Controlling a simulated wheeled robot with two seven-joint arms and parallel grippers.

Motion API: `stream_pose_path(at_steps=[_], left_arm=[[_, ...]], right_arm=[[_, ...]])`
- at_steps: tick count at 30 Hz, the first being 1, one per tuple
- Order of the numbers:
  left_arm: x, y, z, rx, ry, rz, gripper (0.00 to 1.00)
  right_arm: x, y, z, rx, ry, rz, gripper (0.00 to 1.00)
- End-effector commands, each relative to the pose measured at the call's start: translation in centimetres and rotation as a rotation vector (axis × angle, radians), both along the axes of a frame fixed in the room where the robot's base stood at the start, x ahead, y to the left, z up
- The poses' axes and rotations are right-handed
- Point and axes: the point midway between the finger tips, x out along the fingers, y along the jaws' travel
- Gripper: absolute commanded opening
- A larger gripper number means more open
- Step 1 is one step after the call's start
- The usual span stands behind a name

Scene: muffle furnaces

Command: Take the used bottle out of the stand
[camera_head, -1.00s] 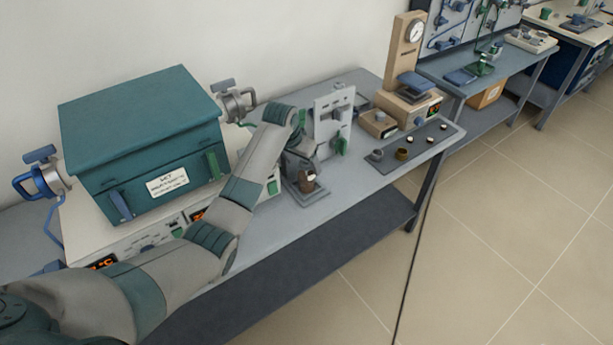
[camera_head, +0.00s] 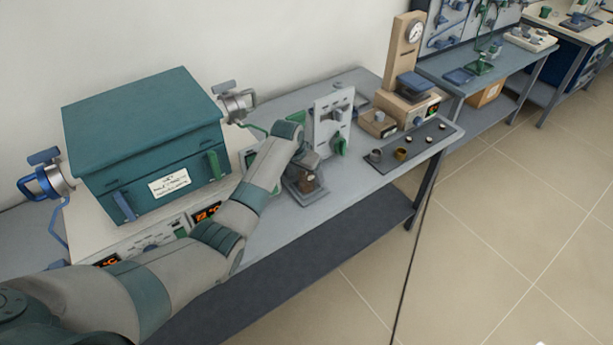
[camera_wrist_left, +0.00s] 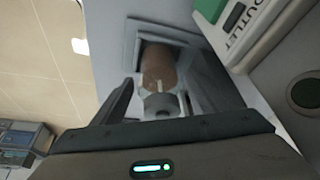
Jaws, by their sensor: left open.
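The used bottle (camera_wrist_left: 160,62) is brown, with a grey cap end facing my left wrist camera. It sits in the small grey stand (camera_wrist_left: 133,38), whose square frame shows around it. In the head view the stand (camera_head: 306,194) is on the bench, and the brown bottle (camera_head: 309,165) is partly covered by my gripper. My left gripper (camera_wrist_left: 160,98) is open, with one finger on each side of the bottle's cap end. I cannot tell whether either finger touches it. My right gripper is not in view.
A teal furnace (camera_head: 145,140) stands left of the stand. A white panel with a green knob (camera_head: 331,120) stands just behind it. A dark tray of small pots (camera_head: 415,146) lies to the right. A box marked OUTLET (camera_wrist_left: 262,25) is close beside the gripper.

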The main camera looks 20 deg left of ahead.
Motion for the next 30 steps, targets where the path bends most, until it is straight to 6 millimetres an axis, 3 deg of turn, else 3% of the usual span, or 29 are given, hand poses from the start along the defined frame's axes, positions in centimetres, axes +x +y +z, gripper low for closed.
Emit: stream_pose_path(at_steps=[4, 11, 23, 30], left_arm=[[0.0, 0.0, 0.0, 0.0, 0.0, 0.0, 0.68], [0.0, 0.0, 0.0, 0.0, 0.0, 0.0, 0.15], [0.1, 0.0, 0.6, -0.001, -0.004, 0.0, 0.15], [0.2, 0.0, 3.3, -0.001, -0.007, -0.001, 0.15]], right_arm=[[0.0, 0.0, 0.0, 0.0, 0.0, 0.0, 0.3], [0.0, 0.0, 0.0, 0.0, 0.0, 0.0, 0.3], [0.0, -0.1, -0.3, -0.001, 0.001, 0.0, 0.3], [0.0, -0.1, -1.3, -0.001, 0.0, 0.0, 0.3]])
